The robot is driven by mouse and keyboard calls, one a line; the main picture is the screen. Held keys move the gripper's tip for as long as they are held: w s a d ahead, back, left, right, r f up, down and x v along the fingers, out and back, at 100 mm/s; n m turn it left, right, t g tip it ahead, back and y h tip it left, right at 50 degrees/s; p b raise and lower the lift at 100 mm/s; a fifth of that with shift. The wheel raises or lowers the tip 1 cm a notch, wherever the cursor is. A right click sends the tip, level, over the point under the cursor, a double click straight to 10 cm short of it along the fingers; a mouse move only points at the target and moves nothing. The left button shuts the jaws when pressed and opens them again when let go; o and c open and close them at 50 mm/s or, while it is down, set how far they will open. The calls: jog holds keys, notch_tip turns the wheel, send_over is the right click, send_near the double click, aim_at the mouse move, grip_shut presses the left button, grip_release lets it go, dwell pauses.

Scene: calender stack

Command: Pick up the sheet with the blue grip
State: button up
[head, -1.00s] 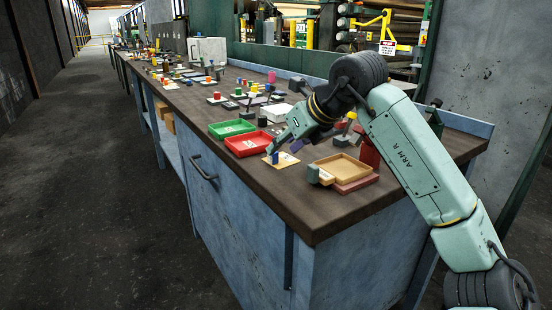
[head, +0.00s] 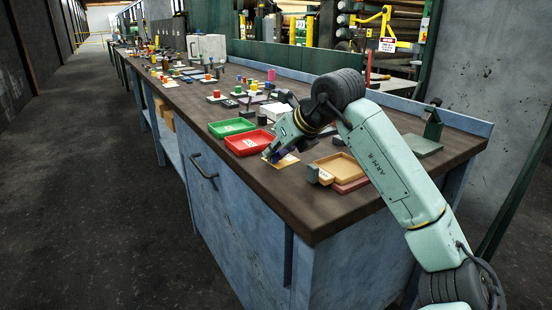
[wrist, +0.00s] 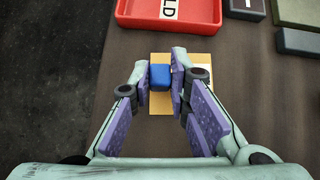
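The sheet (wrist: 158,104) is a small tan plate lying on the bench. It also shows in the head view (head: 290,160). Its blue grip (wrist: 160,76) stands up from it, a rounded block. My gripper (wrist: 161,79) points down over the sheet, with one purple-padded finger on each side of the blue grip. The gap between the fingertips looks about as wide as the grip. I cannot tell whether the pads press on it. A white label (wrist: 205,72) on the sheet is partly hidden behind the right finger.
A red tray (head: 249,143) lies just beyond the sheet, with a green tray (head: 232,128) behind it. A tan tray (head: 341,166) sits to the right. Many small pieces fill the bench farther back. The bench's front edge is close.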

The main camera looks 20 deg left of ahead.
grip_shut()
jog(key=shift+r, duration=0.15)
